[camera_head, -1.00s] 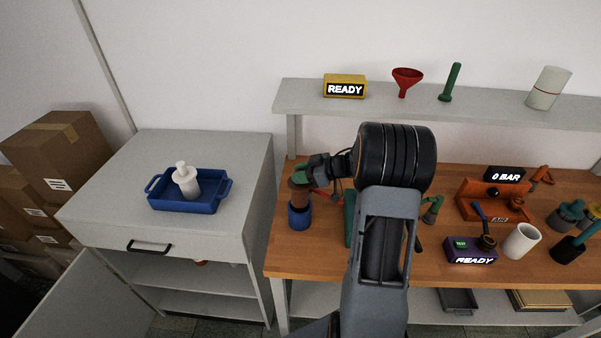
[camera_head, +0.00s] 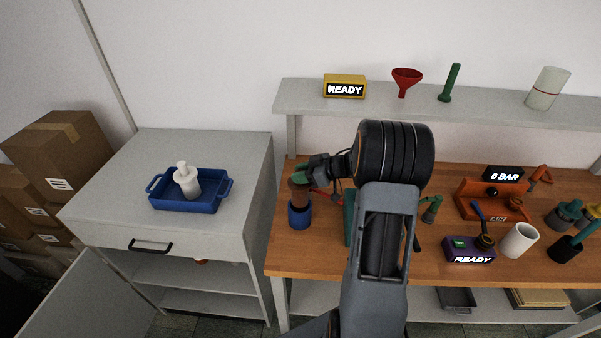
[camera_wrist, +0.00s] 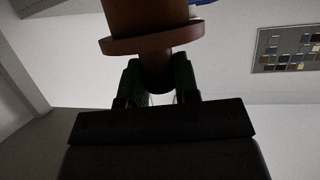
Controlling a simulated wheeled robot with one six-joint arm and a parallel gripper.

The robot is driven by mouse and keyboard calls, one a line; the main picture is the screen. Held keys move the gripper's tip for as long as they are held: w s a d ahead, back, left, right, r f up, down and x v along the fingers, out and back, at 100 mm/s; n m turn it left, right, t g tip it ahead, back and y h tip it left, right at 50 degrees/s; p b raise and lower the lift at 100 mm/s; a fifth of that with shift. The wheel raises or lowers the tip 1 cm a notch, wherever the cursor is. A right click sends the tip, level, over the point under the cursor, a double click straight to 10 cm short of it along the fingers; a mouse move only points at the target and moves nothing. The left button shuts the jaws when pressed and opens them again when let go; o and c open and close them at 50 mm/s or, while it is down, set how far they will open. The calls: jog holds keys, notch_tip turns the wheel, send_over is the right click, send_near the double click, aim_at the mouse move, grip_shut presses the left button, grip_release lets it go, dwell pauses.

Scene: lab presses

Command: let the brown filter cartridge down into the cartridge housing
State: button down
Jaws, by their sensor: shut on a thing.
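The brown filter cartridge (camera_head: 299,191) is upright, held at its top by my gripper (camera_head: 303,173). The cartridge housing (camera_head: 299,217), a blue open cup, stands on the wooden bench near its left end, directly below the cartridge. The cartridge's lower end is at the housing's mouth; I cannot tell how far inside it is. In the wrist view, the gripper's green fingers (camera_wrist: 159,80) are shut on the narrow end knob of the cartridge (camera_wrist: 150,16), beyond which its wide flange shows. A small blue patch shows behind the cartridge there.
My arm covers the middle of the wooden bench (camera_head: 315,258). A green block (camera_head: 349,217) stands right of the housing. A purple READY box (camera_head: 469,250) and a white cup (camera_head: 519,240) are further right. A shelf (camera_head: 430,106) runs above. A blue tray (camera_head: 215,206) is on the left cabinet.

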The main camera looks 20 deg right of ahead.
aim_at(301, 189)
jog(key=shift+f+b, duration=2.3)
jog(key=shift+f, duration=2.7)
jog(key=c, duration=0.8)
grip_release()
jog(key=shift+r, duration=0.1)
jog(key=shift+r, duration=0.35)
notch_tip(301, 189, up, 3)
jog(key=shift+s+f+b, duration=0.15)
jog(key=shift+b, duration=0.2)
jog(key=s+a+r, duration=0.1)
jog(key=s+r, duration=0.2)
jog(key=s, duration=0.1)
jog(key=s+a+r, duration=0.1)
jog(key=s+r, duration=0.2)
jog(key=s, duration=0.2)
jog(key=s+r+b, duration=0.1)
jog(key=s+r, duration=0.2)
jog(key=s, duration=0.1)
jog(key=shift+s+a+r, duration=0.2)
jog(key=shift+a, duration=0.2)
